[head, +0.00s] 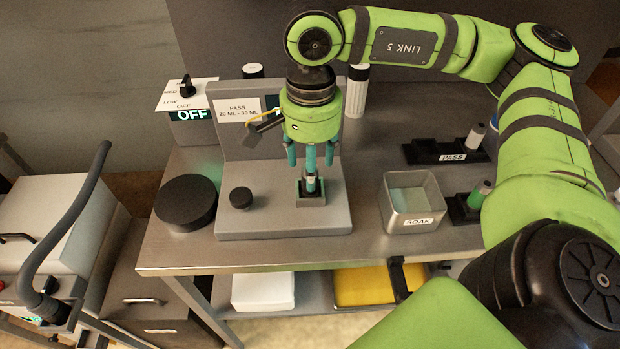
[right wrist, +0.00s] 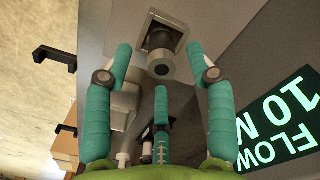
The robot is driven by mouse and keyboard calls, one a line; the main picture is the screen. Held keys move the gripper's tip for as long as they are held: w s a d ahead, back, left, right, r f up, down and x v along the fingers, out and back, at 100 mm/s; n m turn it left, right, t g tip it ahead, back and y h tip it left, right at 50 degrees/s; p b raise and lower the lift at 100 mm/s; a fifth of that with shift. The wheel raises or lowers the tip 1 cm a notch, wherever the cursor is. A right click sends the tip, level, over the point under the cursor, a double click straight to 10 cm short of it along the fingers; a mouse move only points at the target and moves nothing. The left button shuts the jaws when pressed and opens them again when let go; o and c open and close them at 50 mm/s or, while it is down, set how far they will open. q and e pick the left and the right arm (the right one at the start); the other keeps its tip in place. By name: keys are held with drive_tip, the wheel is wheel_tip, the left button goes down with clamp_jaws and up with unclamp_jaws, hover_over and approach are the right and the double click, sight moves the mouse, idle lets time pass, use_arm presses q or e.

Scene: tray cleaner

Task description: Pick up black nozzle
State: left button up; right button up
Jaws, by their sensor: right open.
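A dark nozzle with a grey round end (right wrist: 161,63) stands upright in a square socket on the grey test stand (head: 265,222). In the head view its top (head: 311,184) shows between my fingers. My right gripper (head: 311,160) points down just above it. In the right wrist view, its three teal fingers (right wrist: 162,85) are spread open, with the nozzle end between and just past the fingertips. I see no finger touching it. The lower part of the nozzle is hidden in the socket. My left gripper is not in view.
A metal SOAK bin (head: 408,222) stands right of the stand. Black holders with cylinders, one marked PASS (head: 452,157), are at the right. A black round disc (head: 187,202) and a black knob (head: 241,197) lie left. A white bottle (head: 356,92) stands behind.

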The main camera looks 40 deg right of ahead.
drive_tip(key=shift+w+f, duration=0.1)
drive_tip(key=shift+f, duration=1.7)
clamp_jaws()
